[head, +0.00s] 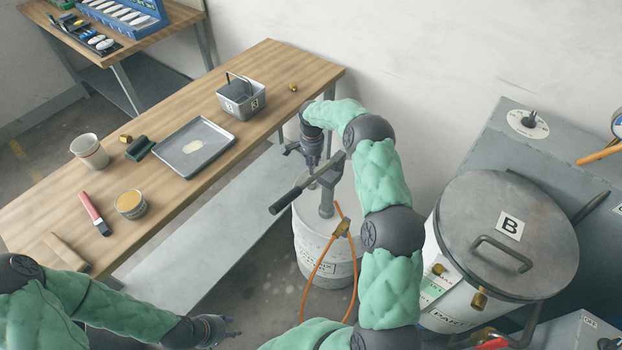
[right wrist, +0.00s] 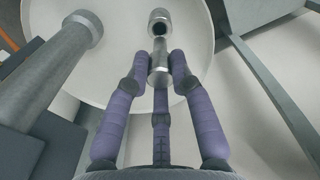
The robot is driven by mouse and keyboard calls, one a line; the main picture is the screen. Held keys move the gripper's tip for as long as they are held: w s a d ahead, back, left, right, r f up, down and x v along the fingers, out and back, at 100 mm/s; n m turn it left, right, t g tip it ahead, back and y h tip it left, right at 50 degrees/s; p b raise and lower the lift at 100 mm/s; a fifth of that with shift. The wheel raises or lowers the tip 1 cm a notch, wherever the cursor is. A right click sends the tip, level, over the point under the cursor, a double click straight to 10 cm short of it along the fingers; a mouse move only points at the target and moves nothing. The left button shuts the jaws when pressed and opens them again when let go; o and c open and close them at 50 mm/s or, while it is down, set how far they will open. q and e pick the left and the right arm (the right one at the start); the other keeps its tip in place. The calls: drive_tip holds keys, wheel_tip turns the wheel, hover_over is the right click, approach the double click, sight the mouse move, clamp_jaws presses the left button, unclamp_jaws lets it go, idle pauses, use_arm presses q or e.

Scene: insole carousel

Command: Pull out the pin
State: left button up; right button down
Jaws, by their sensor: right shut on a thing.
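My right gripper (right wrist: 160,72) has its purple fingers shut around a short silvery metal pin (right wrist: 158,57). A metal socket (right wrist: 160,20) with a dark round opening is just beyond the pin in the right wrist view; I cannot tell whether the pin's far end is still inside it. In the head view my right gripper (head: 311,166) is beside the dark-handled pump (head: 326,190) above the white drum (head: 318,262), and the pin is not discernible there. My left gripper (head: 228,328) is low at the bottom, away from the drum, with its fingertips apart and nothing visible between them.
The wooden bench (head: 285,62) carries a metal tray (head: 195,147), a small bin (head: 240,97), a cup (head: 90,151) and a brush (head: 95,213). A lidded pot marked B (head: 500,225) stands right of my right arm. An orange hose (head: 318,272) hangs before the drum.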

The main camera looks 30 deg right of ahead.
drive_tip(key=shift+r+p, duration=1.4)
drive_tip(key=shift+r, duration=1.45)
